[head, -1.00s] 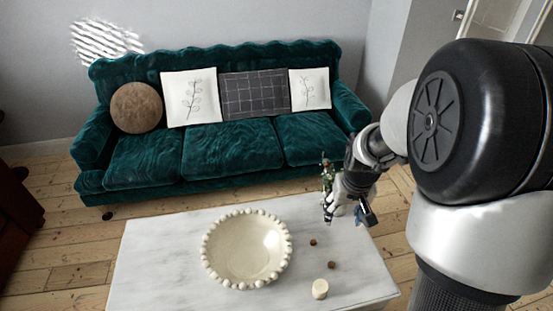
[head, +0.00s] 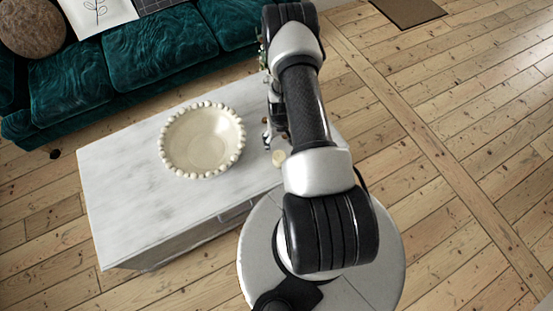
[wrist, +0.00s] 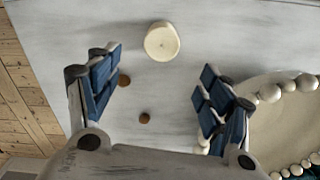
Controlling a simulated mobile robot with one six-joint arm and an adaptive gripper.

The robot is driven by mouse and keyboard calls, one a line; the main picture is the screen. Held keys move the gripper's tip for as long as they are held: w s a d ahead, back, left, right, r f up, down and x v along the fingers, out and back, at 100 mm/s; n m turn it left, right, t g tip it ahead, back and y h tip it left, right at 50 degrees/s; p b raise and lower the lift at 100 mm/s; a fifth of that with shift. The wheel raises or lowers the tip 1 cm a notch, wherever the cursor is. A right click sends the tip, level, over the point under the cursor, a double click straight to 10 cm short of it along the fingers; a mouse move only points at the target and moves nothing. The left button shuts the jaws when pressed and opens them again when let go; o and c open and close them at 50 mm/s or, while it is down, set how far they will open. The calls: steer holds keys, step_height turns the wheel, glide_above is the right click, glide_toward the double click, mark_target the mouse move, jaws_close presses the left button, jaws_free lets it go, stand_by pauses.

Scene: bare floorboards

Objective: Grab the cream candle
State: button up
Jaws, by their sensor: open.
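The cream candle (wrist: 162,42) is a short round cylinder on the pale table top. In the wrist view it shows at the top centre, beyond the fingertips and roughly in line with the gap between them. In the head view the candle (head: 279,158) shows just left of my arm, partly hidden. My gripper (wrist: 158,82) is open and empty, its blue-padded fingers spread wide above the table. In the head view my arm mostly hides the gripper (head: 268,138).
A beaded cream bowl (head: 202,140) stands on the white table (head: 120,185), close to the right finger in the wrist view. Two small brown items (wrist: 145,118) lie on the table between the fingers. A green sofa (head: 160,50) stands behind the table.

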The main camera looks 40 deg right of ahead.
mark_target(279, 155)
step_height(279, 155, down, 10)
steer(key=b, duration=0.2)
steer(key=shift+b, duration=0.4)
steer(key=f+b, duration=0.1)
steer(key=f, duration=0.1)
steer(key=f+b, duration=0.1)
steer(key=f, duration=0.2)
steer(key=shift+s+a+f, duration=0.1)
steer(key=shift+a+f, duration=0.1)
steer(key=shift+r, duration=0.1)
steer(key=shift+c, duration=0.6)
steer(key=c, duration=1.2)
steer(key=shift+o, duration=0.2)
steer(key=shift+r, duration=0.1)
